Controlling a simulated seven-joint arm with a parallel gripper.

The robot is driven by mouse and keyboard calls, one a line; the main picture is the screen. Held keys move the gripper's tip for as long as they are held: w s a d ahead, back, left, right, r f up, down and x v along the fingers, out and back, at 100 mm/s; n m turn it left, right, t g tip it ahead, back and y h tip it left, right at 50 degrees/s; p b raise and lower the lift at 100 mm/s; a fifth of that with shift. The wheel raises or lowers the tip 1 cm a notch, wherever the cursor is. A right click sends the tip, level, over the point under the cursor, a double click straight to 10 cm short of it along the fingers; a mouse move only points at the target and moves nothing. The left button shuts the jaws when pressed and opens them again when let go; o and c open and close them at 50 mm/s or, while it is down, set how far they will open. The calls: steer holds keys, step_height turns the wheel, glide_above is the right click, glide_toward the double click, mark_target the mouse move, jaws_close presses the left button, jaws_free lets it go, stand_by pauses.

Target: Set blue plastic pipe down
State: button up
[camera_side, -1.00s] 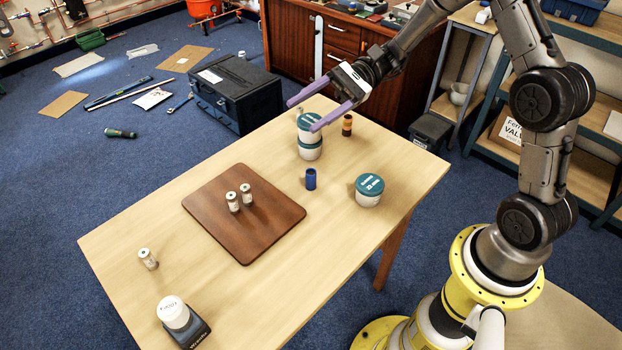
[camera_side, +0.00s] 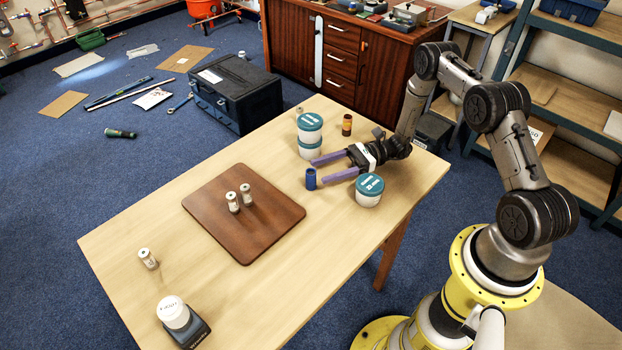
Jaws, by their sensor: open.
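The blue plastic pipe (camera_side: 311,179) is a short upright tube standing on the wooden table (camera_side: 250,290), just right of the brown board (camera_side: 215,226). My gripper (camera_side: 317,170), with purple fingers, is low over the table to the right of the pipe and points left at it. The fingers are open and spread apart, their tips near the pipe. I cannot tell whether either finger touches it.
Two stacked teal-lidded tubs (camera_side: 309,128) stand close behind my gripper, and another teal-lidded tub (camera_side: 369,190) stands close in front. Two small cylinders (camera_side: 233,201) stand on the board.

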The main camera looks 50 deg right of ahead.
mark_target(308, 176)
steer(key=shift+f+x, duration=0.15)
steer(key=shift+x, duration=1.75)
steer(key=shift+f+x, duration=0.1)
steer(key=shift+x, duration=1.85)
jaws_close()
